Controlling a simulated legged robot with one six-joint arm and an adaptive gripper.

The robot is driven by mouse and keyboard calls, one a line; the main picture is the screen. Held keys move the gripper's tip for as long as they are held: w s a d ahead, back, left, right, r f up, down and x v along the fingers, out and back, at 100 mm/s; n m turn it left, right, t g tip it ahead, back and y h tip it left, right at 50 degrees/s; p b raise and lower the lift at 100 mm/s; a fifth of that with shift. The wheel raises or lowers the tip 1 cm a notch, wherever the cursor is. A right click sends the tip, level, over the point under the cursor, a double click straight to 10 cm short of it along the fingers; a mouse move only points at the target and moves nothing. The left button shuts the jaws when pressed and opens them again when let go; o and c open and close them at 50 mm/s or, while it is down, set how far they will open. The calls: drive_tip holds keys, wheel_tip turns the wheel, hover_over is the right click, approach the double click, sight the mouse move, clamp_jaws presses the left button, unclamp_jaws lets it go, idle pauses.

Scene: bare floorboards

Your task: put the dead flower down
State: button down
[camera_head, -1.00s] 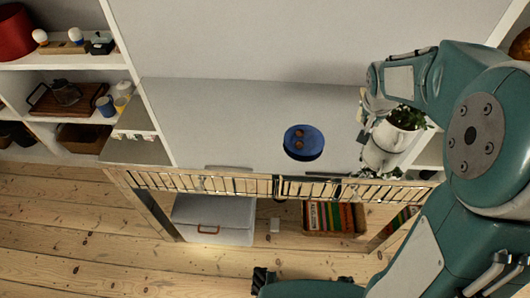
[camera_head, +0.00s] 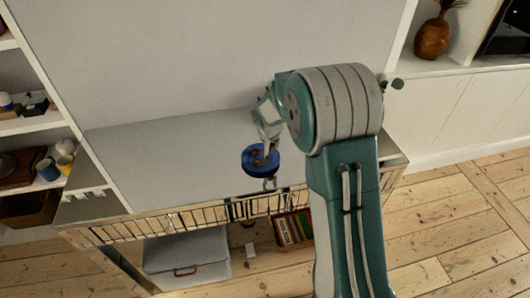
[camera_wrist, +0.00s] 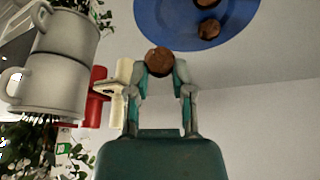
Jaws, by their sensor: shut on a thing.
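A brown, round clump (camera_wrist: 159,61), which I take for the dead flower, is held between the fingertips of my gripper (camera_wrist: 160,72) in the wrist view. My gripper also shows in the head view (camera_head: 268,146), at the blue round plate (camera_head: 247,168), partly hidden by my arm. The blue plate (camera_wrist: 160,22) shows at the top of the wrist view, with two similar brown clumps (camera_wrist: 208,29) on it. The held clump appears just beside the plate's edge in that view; whether it touches the plate I cannot tell.
The plate sits on a grey top (camera_head: 160,165) with a slatted rail (camera_head: 190,217) along its front. White cup-like pots (camera_wrist: 60,65) with plants, and a red object (camera_wrist: 97,98), stand at the left of the wrist view. The grey top left of the plate is clear.

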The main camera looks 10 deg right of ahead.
drive_tip(key=w+f, duration=0.2)
drive_tip(key=f, duration=0.1)
drive_tip(key=shift+w+a, duration=0.1)
drive_tip(key=shift+a, duration=0.1)
wheel_tip(320, 180, down, 3)
drive_tip(key=shift+r, duration=0.15)
drive_tip(key=shift+a+f, duration=0.25)
drive_tip(key=shift+a, duration=0.05)
drive_tip(key=c, duration=0.8)
unclamp_jaws()
drive_tip(key=shift+d, duration=0.2)
